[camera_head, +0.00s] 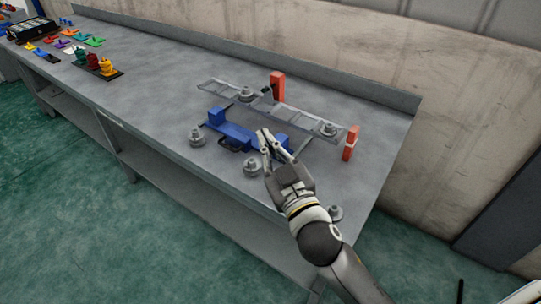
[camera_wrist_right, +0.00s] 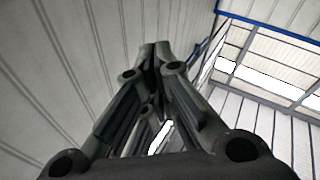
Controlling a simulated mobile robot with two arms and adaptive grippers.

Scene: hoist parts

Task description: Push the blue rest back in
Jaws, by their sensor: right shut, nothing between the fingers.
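The blue rest (camera_head: 236,132) lies on the grey workbench, with a raised block at its left end and another blue block at its right end. It lies just in front of a grey metal rail frame (camera_head: 300,116). My right gripper (camera_head: 264,134) comes in from the front right, and its fingertips are at the right part of the rest, partly covering it. I cannot tell whether they touch it. The right wrist view shows its fingertips (camera_wrist_right: 155,50) together with nothing between them; the rest does not show there. My left gripper is not in view.
Grey round stepped parts (camera_head: 197,137) stand around the rest, one close by my right gripper (camera_head: 252,167). Orange-red blocks (camera_head: 277,86) and (camera_head: 351,143) stand by the rail. Coloured parts (camera_head: 107,68) sit at the far left. The bench between is clear.

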